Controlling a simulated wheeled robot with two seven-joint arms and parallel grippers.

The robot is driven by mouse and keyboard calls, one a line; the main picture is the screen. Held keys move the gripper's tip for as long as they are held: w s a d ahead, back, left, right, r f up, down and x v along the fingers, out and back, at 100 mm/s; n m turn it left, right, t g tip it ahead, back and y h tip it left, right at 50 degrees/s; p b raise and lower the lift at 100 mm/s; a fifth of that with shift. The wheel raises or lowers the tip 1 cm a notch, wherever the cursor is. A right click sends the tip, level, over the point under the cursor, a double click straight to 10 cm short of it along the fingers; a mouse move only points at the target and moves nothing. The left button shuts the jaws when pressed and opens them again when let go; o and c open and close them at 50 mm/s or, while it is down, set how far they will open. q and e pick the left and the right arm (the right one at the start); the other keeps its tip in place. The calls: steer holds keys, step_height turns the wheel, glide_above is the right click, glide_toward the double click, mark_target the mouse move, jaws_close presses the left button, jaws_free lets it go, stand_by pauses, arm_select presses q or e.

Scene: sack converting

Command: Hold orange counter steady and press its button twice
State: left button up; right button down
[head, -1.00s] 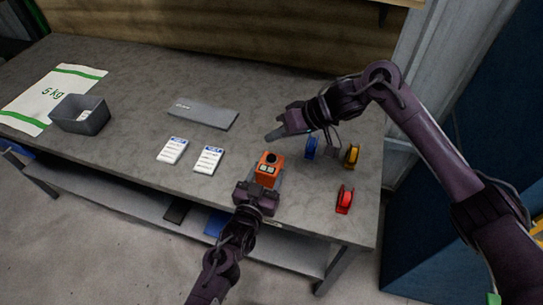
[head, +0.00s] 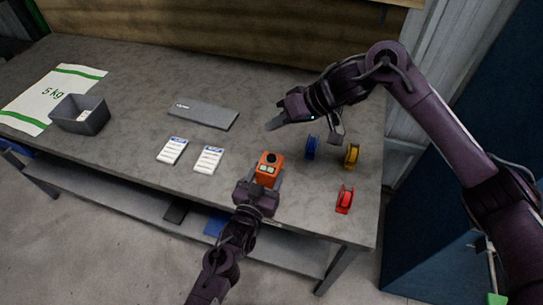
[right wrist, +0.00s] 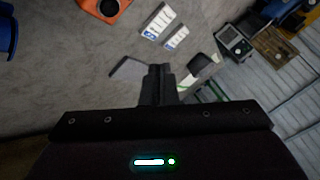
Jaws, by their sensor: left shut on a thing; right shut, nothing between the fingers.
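The orange counter (head: 269,171) stands near the front edge of the table, with a dark round button on top and a small display on its face. My left gripper (head: 266,184) is shut on the counter from the front side. My right gripper (head: 272,126) is shut and empty, above the table behind the counter and apart from it. In the right wrist view the closed fingers of my right gripper (right wrist: 158,80) point away over the table, and the orange counter (right wrist: 103,8) is cut off at the top edge.
A grey flat case (head: 204,115), a grey bin (head: 80,121) and a white sack (head: 38,101) lie farther left.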

mark_target(276, 159)
steer(key=shift+f, duration=4.4)
steer(key=shift+f, duration=0.1)
steer(key=shift+f, duration=0.3)
steer(key=shift+f, duration=0.6)
steer(key=shift+r, duration=0.95)
steer(key=shift+r, duration=2.55)
